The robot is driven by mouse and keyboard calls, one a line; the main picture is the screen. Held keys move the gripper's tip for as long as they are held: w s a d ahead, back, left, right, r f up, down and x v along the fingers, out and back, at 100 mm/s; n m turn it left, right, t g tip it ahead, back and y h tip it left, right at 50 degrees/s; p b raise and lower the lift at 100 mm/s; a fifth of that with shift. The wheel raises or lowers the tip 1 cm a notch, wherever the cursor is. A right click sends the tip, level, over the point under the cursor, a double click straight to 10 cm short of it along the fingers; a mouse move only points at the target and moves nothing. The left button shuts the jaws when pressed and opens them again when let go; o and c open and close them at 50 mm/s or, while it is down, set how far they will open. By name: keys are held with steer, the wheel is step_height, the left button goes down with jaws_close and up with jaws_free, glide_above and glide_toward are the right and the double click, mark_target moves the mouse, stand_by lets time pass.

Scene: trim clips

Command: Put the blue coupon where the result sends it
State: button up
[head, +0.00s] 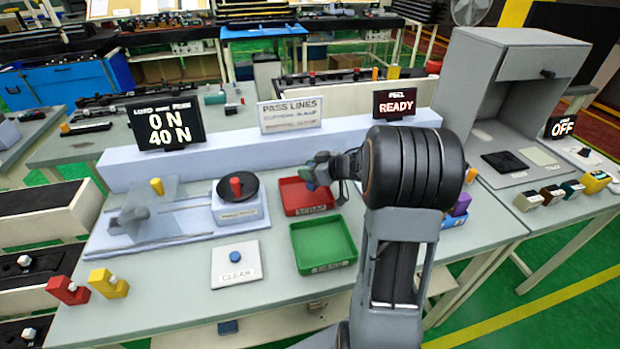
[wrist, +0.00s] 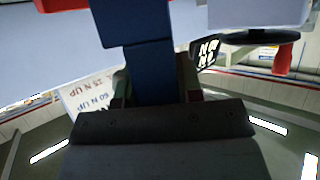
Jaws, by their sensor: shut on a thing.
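My gripper (head: 326,171) is shut on the blue coupon (head: 322,177), above the back right part of the red tray (head: 291,209). In the wrist view the blue coupon (wrist: 150,75) is a long dark blue bar between the jaws. Its far end is cut off by the top edge. The green tray (head: 322,243) is empty, in front of the red one; both tray labels are too small to read. The load display (head: 167,124) reads 0 N and peak 40 N. The pass lines sign (head: 289,115) shows "60 N up" and "25 N up" in the wrist view (wrist: 88,98).
A READY display (head: 395,102) stands behind my arm. A red knob on a black disc (head: 236,187), a clear guard (head: 150,208) and a CLEAR button (head: 235,257) are at left. A grey hooded cabinet (head: 510,110) and small coloured blocks (head: 551,195) are at right.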

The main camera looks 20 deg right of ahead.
steer(key=shift+d+f, duration=0.1)
steer(key=shift+f, duration=1.55)
steer(key=o, duration=0.9)
steer(key=shift+f, duration=0.1)
